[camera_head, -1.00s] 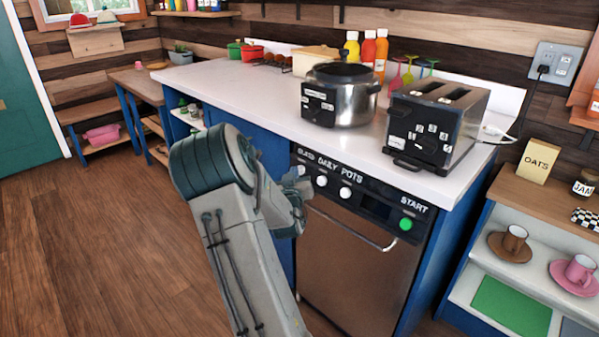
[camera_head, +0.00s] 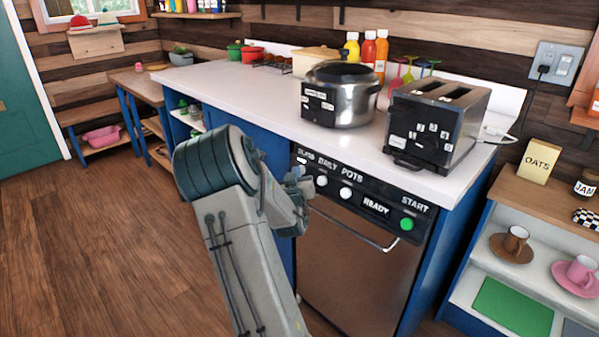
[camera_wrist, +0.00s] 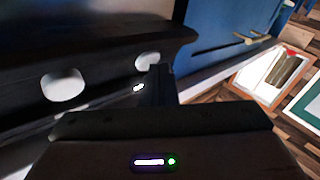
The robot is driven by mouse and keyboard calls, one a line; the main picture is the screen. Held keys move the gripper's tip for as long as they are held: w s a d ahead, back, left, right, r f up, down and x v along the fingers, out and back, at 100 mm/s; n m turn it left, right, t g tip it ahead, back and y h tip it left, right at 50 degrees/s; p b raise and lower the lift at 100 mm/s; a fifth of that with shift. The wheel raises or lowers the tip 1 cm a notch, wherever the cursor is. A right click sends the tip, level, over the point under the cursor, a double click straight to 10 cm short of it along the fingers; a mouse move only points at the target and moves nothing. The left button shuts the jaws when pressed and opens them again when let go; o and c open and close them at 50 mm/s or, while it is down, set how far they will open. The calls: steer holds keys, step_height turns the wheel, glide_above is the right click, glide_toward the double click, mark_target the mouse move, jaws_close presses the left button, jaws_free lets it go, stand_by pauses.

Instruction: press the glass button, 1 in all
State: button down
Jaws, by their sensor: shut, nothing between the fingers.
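The dishwasher (camera_head: 350,260) has a dark panel with a glass label (camera_head: 305,154) at its left end. Below that label a small white light shows, and the glass button is hidden behind my gripper. My gripper (camera_head: 298,182) is shut and empty, at the left end of the panel. In the wrist view its dark fingers (camera_wrist: 160,78) point at the panel, beside a small lit mark. I cannot tell whether they touch the button. The round white daily button (camera_head: 321,181) and pots button (camera_head: 345,193) are clear to the right.
A green start button (camera_head: 406,224) and a lit READY display (camera_head: 376,206) are farther right on the panel. The dishwasher handle (camera_head: 350,230) sticks out below. A pot (camera_head: 341,95) and a toaster (camera_head: 437,125) stand on the white counter (camera_head: 260,105). The floor at left is clear.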

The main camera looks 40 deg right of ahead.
steer(key=shift+a, duration=0.1)
steer(key=shift+s+a+r, duration=0.1)
steer(key=shift+a+r, duration=0.15)
steer(key=shift+a, duration=0.45)
steer(key=shift+s+a+r, duration=0.1)
steer(key=shift+a+r, duration=0.2)
steer(key=shift+a, duration=0.5)
steer(key=shift+a+r, duration=0.25)
steer(key=shift+a, duration=0.55)
steer(key=shift+s+a+r, duration=0.1)
steer(key=shift+a+r, duration=0.2)
steer(key=shift+a, duration=0.5)
steer(key=shift+r+p, duration=0.1)
steer(key=shift+p, duration=0.2)
